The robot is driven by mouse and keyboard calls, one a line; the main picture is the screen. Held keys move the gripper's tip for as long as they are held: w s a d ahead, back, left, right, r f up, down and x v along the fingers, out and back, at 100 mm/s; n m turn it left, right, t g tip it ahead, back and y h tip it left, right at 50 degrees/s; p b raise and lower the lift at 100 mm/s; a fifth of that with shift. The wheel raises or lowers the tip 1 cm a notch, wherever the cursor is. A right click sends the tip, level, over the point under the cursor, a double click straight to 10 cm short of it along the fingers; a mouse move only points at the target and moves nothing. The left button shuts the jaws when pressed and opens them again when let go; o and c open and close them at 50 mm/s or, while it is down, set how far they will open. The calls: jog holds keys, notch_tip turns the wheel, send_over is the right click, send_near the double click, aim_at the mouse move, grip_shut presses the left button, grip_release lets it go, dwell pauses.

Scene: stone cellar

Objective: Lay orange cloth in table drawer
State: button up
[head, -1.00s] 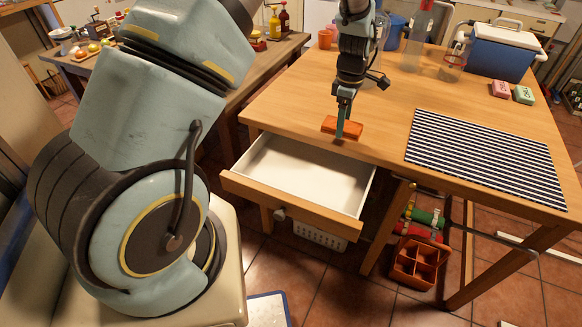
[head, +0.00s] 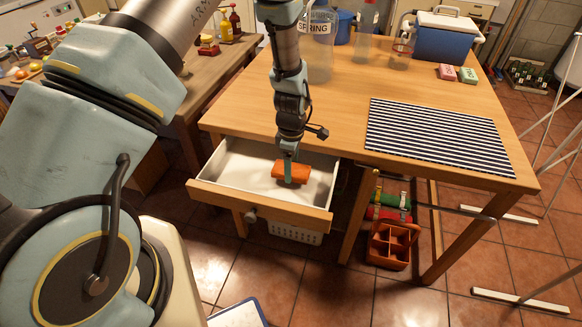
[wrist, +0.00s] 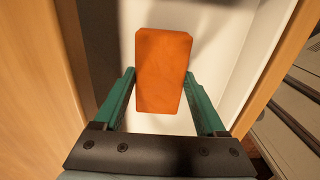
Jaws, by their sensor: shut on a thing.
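The orange cloth (head: 291,170), a folded block, is between the fingers of my gripper (head: 289,174). My gripper is shut on it. In the wrist view the cloth (wrist: 162,70) shows between the two green fingers (wrist: 160,100), with the white drawer floor behind it. The table drawer (head: 240,165) is pulled open, with a wooden front, a round knob and a white inside. The cloth is over the right part of the drawer's inside. I cannot tell whether it touches the floor. Nothing else shows in the drawer.
The wooden table (head: 340,115) carries a striped mat (head: 435,135), a blue cooler (head: 445,40), bottles and two small boxes (head: 457,73). An orange caddy (head: 390,245) and a white basket (head: 295,234) are below. A side counter (head: 190,75) stands at the left.

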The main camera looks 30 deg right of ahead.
jog(key=shift+f, duration=0.75)
jog(key=shift+f, duration=0.15)
jog(key=o, duration=1.4)
notch_tip(320, 180, up, 12)
jog(key=b, duration=0.3)
jog(key=shift+r+b, duration=0.2)
jog(key=shift+b, duration=0.15)
